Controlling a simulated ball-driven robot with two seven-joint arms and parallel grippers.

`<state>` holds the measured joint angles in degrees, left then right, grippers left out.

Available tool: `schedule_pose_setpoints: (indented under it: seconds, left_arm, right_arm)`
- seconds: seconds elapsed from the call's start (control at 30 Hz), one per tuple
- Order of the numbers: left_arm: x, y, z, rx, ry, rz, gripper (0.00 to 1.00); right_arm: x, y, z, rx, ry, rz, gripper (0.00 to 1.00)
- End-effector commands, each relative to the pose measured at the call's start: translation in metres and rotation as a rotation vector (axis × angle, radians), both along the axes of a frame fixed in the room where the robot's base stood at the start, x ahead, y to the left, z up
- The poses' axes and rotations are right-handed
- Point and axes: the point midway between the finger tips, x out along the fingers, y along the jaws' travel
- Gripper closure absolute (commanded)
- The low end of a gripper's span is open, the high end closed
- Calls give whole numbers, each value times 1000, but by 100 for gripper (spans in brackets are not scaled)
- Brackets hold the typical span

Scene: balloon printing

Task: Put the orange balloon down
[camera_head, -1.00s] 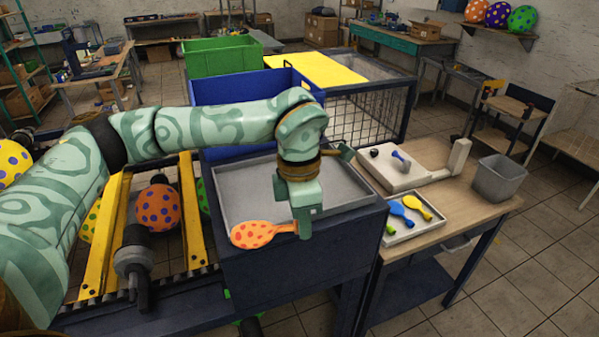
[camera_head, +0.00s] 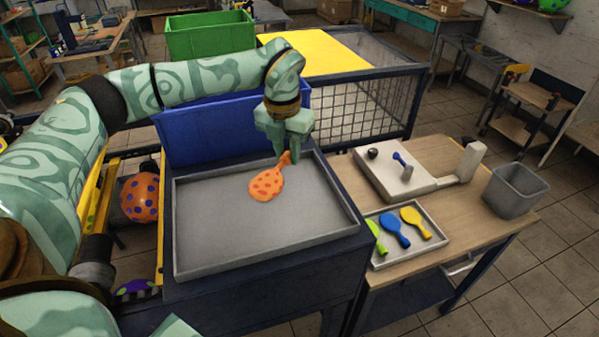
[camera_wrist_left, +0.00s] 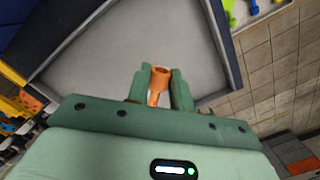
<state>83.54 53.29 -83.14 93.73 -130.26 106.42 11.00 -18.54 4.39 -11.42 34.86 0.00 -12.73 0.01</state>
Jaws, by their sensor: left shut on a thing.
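The flat orange balloon (camera_head: 266,184) with red spots hangs at the left gripper, over the grey tray (camera_head: 215,235). My left gripper (camera_head: 287,155) is shut on the balloon's neck, near the tray's back edge. The left wrist view shows the orange neck (camera_wrist_left: 158,83) between the two green fingers, above the grey tray floor (camera_wrist_left: 120,45). I cannot tell whether the balloon's body touches the tray. My right gripper is not in view.
A small tray (camera_head: 381,262) with green, blue and yellow balloons lies on the wooden table at right. A white stand (camera_head: 405,180) and a grey bin (camera_head: 515,188) are near it. A blue bin (camera_head: 215,133) stands behind the tray. The grey tray is otherwise clear.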

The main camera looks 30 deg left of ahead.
Motion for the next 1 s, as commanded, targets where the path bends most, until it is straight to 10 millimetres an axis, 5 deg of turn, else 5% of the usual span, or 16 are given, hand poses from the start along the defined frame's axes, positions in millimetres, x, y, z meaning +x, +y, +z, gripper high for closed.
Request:
schedule_pose_setpoints:
  seconds: [0.1,0.33,0.6,0.93,1.0]
  left_arm:
    - [17,-9,-28,2,6,0,90]
    - [33,-16,-48,1,3,-1,90]
    - [36,-17,-81,1,5,0,90]
    - [37,-17,-86,2,4,0,90]
    - [37,-17,-86,2,3,0,64]
  right_arm:
    - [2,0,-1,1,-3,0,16]
    - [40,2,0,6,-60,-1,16]
    - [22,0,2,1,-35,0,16]
    - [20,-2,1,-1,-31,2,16]
    - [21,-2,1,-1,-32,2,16]
